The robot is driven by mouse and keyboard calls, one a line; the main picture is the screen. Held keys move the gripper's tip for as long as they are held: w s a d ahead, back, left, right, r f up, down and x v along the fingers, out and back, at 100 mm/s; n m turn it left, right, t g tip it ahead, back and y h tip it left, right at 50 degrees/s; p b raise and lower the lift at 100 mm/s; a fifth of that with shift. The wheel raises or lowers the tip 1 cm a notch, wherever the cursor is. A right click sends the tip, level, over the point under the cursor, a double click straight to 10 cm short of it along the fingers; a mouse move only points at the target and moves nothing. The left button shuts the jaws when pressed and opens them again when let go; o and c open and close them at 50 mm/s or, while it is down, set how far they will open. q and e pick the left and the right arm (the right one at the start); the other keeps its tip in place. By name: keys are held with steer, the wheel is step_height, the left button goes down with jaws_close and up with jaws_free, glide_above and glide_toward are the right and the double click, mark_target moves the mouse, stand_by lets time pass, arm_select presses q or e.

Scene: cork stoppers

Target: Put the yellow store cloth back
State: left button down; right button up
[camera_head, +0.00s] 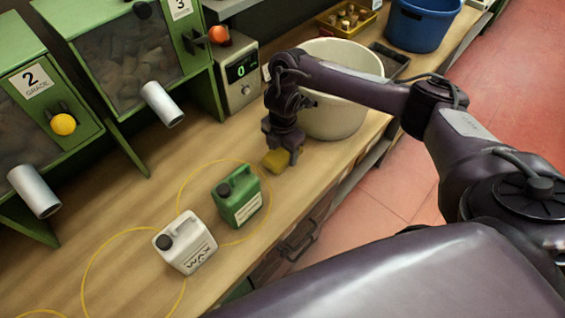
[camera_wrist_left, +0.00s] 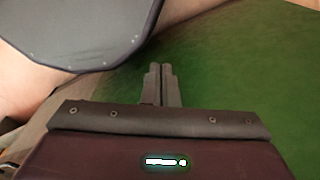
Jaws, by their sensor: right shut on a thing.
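The yellow cloth (camera_head: 275,161) is a small folded piece just at the lower end of my right gripper (camera_head: 283,153). My right gripper points down and is shut on the cloth, over the wooden bench near its front edge. I cannot tell whether the cloth touches the bench. My left gripper (camera_wrist_left: 161,84) shows only in the left wrist view, with its two fingers together and nothing visible between them. A blurred green surface (camera_wrist_left: 240,70) lies behind it.
A green jug (camera_head: 238,197) and a white jug (camera_head: 186,243) stand on the bench (camera_head: 135,207) by yellow rings. A cream tub (camera_head: 338,112) stands behind my right gripper. A scale (camera_head: 238,77), a yellow crate (camera_head: 347,30) and a blue tub (camera_head: 420,25) stand farther back.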

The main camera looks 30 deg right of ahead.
mark_target(282, 160)
steer(key=shift+f+b, duration=0.65)
steer(key=shift+f, duration=1.55)
steer(key=shift+f, duration=0.15)
steer(key=o, duration=1)
step_height(282, 160, up, 12)
steer(key=p, duration=0.3)
steer(key=shift+p, duration=0.4)
steer(key=shift+s, duration=0.1)
